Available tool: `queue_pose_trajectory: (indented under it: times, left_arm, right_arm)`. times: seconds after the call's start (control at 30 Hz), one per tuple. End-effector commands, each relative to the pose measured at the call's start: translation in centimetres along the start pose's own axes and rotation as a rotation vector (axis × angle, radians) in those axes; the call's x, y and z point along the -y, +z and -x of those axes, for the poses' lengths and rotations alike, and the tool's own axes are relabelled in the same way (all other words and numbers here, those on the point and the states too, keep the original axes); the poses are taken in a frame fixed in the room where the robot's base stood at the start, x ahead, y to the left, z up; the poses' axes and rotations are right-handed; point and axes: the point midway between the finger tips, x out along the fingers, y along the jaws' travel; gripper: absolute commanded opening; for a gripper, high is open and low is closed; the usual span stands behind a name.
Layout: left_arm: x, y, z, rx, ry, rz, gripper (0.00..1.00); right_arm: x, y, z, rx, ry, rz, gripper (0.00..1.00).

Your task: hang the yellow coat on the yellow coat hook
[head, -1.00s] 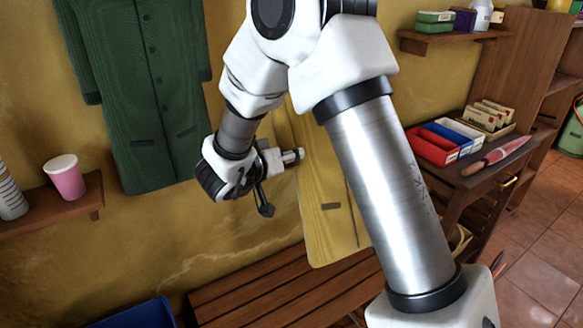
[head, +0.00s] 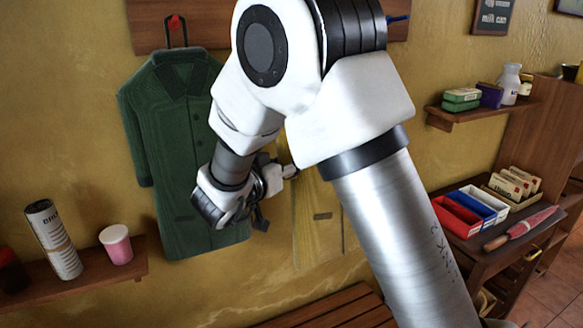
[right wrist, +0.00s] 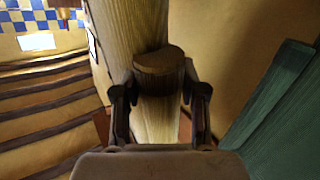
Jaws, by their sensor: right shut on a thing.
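The yellow coat (head: 322,215) shows in the head view mostly behind my right arm, with only its lower part in sight. My right gripper (head: 268,185) is at the coat's left edge. In the right wrist view my right gripper (right wrist: 158,100) is shut on a dark brown rounded knob (right wrist: 158,60), with the coat's ridged yellow cloth (right wrist: 125,25) right behind it. The yellow coat hook cannot be seen; my right arm covers the middle of the hook board (head: 150,28). My left gripper is not in view.
A green coat (head: 185,150) hangs from a red hook (head: 175,22) just left of my right gripper. A blue hook (head: 398,18) is right of my arm. A shelf (head: 85,280) with a pink cup (head: 116,245) is lower left. A wooden bench (head: 335,310) is below.

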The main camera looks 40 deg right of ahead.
Motion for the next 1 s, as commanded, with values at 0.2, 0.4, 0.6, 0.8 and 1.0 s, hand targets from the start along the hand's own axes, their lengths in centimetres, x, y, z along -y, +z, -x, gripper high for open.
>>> queue_pose_trajectory:
  times: [0.2, 0.4, 0.6, 0.8, 1.0]
  left_arm:
    - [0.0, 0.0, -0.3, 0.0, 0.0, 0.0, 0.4]
    - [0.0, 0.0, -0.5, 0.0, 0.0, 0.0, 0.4]
    - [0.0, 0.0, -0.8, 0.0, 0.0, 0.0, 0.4]
    - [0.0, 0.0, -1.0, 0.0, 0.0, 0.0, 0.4]
    - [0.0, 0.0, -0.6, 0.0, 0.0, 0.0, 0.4]
  right_arm:
    - [1.3, -0.2, -0.8, -0.003, 0.0, 0.0, 0.0]
    - [2.4, -0.4, -1.6, -0.003, 0.0, 0.0, 0.0]
    - [3.5, -0.6, -2.3, -0.003, 0.0, 0.0, 0.0]
    - [4.6, -0.7, -3.1, -0.002, 0.0, 0.0, 0.0]
    - [5.7, -0.9, -3.8, -0.001, 0.001, 0.003, 0.0]
